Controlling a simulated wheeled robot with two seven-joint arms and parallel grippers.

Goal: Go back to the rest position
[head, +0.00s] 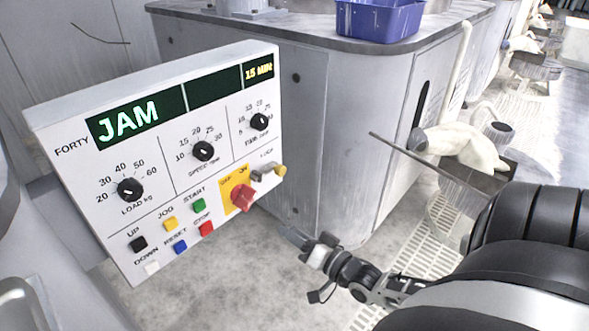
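My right gripper (296,238) is low in the middle of the head view, its arm coming in from the right. It is to the right of the control panel's lower right edge, apart from it in the picture. My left gripper is not in view. The white control panel (75,190) reads "JAM" in green and "15 MIN" in yellow.
The panel carries three black dials, coloured buttons and a red rotary switch (242,197) on a yellow plate. A grey cabinet (320,130) stands behind, with a blue bin (378,20) on top.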

